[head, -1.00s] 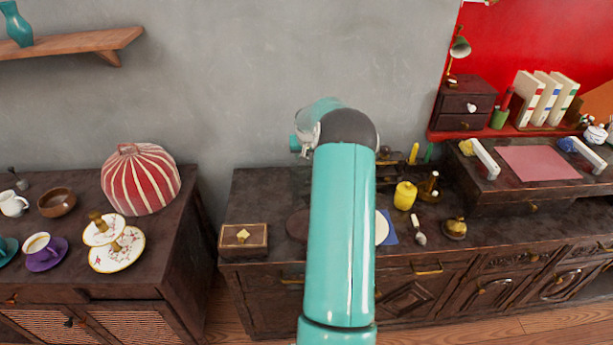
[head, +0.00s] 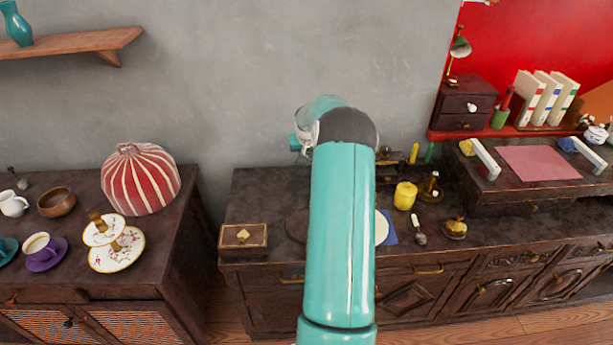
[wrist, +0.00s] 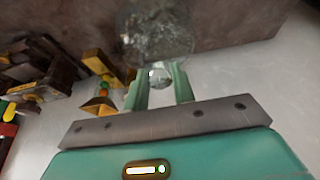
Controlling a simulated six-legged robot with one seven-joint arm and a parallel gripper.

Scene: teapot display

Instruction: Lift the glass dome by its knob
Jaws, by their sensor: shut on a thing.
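In the wrist view my gripper (wrist: 159,88) has its two teal fingers closed around the small clear knob (wrist: 160,76) of the glass dome. The clear dome (wrist: 156,35) shows beyond the fingertips at the top of that view, over a dark surface. Its rim is cut off by the frame, so I cannot tell whether it is resting or raised.
A brown round board (head: 297,226) and a blue cloth (head: 391,236) show beside my arm on the dark cabinet. A wooden box (head: 243,239) is left; a yellow jar (head: 405,196) and brass pieces are right. A striped cosy (head: 140,180) stands on the left cabinet.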

